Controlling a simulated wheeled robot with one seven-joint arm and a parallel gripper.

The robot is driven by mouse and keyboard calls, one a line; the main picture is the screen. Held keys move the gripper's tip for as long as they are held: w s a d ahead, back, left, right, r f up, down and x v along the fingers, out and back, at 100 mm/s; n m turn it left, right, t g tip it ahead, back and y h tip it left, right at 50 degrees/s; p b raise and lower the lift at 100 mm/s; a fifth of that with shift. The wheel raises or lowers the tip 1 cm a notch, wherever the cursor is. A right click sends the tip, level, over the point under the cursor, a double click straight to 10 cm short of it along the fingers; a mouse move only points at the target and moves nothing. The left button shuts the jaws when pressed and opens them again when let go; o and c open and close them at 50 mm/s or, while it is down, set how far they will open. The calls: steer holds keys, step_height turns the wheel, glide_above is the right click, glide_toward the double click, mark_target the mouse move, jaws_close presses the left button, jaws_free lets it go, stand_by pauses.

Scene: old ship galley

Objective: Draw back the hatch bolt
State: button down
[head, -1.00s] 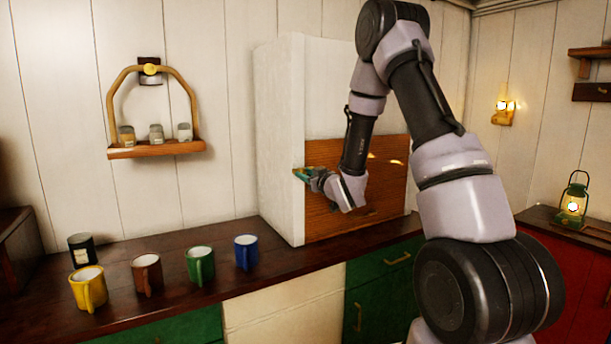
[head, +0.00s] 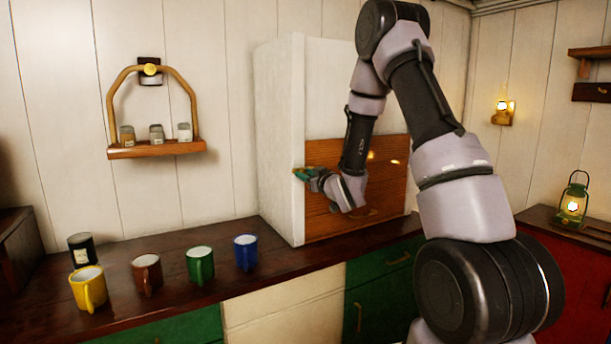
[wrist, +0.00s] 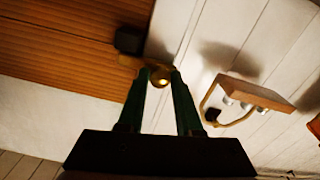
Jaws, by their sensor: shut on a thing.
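The wooden hatch (head: 390,185) is a slatted brown panel in the front of a white cabinet (head: 275,140); it fills the upper left of the wrist view (wrist: 60,50). My gripper (head: 303,174) is at the hatch's left edge, beside the cabinet's front corner. In the wrist view its two green fingers (wrist: 160,78) are shut on the round brass knob of the bolt (wrist: 160,72). A dark block (wrist: 130,40) sits on the hatch edge close to the knob. The rest of the bolt is hidden, and its travel cannot be read. In the head view the fingers hide the bolt.
A hanging shelf (head: 157,149) with jars is on the left wall. A lit lantern (head: 572,205) stands at right.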

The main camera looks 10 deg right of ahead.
steer(key=shift+s+a, duration=0.3)
steer(key=shift+a, duration=0.65)
steer(key=shift+s+a, duration=0.3)
steer(key=shift+a, duration=0.6)
steer(key=c, duration=0.6)
jaws_free()
steer(key=shift+a, duration=0.1)
steer(key=shift+s, duration=0.1)
